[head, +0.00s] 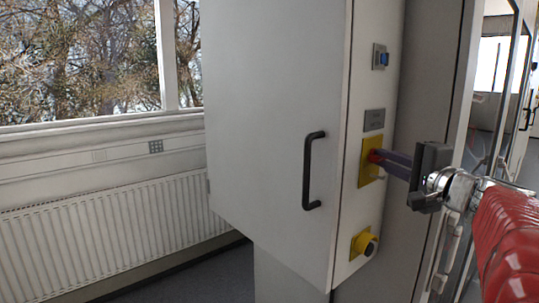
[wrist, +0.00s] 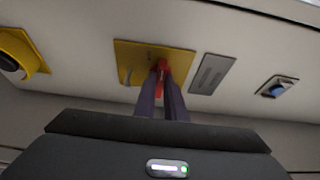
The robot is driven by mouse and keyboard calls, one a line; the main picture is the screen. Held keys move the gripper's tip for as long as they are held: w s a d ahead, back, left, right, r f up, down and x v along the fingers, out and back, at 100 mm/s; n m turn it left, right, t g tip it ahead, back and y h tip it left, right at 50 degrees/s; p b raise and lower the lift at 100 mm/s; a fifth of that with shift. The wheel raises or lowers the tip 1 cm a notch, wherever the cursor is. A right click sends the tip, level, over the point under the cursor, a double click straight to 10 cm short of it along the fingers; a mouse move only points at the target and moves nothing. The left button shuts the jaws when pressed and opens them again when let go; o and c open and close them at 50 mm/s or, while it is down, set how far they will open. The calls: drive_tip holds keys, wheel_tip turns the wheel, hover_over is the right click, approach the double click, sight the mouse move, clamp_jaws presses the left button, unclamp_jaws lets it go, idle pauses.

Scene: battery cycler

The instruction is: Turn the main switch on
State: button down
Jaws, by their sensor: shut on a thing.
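The main switch is a red handle on a yellow plate (head: 370,170) on the narrow side panel of the grey cabinet. The red handle (wrist: 163,68) shows between my fingertips in the wrist view, in front of the yellow plate (wrist: 135,58). My gripper (head: 383,159) reaches in from the right with its long purple-grey fingers and is shut on the red handle. My fingers hide part of the handle, so its exact turn angle is hard to tell.
A blue switch (head: 383,59) and a grey label plate (head: 374,120) sit above the main switch. A yellow-backed dark knob (head: 366,243) sits below. The cabinet door has a black bar handle (head: 313,170). A radiator (head: 110,230) stands under the window at left.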

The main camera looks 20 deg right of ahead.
drive_tip(key=shift+f+m, duration=0.1)
drive_tip(key=shift+m, duration=0.3)
drive_tip(key=m+g, duration=0.1)
drive_tip(key=m, duration=0.2)
drive_tip(key=shift+g+y, duration=0.4)
drive_tip(key=m+g+y, duration=0.1)
drive_tip(key=m, duration=0.2)
drive_tip(key=shift+d, duration=0.15)
drive_tip(key=m+g+y, duration=0.1)
drive_tip(key=m, duration=0.1)
drive_tip(key=m+y, duration=0.1)
drive_tip(key=m, duration=0.1)
drive_tip(key=shift+w+d+g, duration=0.1)
drive_tip(key=shift+d+g, duration=0.1)
drive_tip(key=shift+g, duration=0.2)
drive_tip(key=shift+r+m+g+y, duration=0.2)
drive_tip(key=shift+m+g+y, duration=0.2)
drive_tip(key=shift+m+y, duration=0.7)
drive_tip(key=shift+m, duration=0.3)
drive_tip(key=c, duration=1.8)
unclamp_jaws()
drive_tip(key=shift+r, duration=0.15)
drive_tip(key=v, duration=1.3)
drive_tip(key=shift+s+r, duration=0.15)
drive_tip(key=shift+s, duration=0.2)
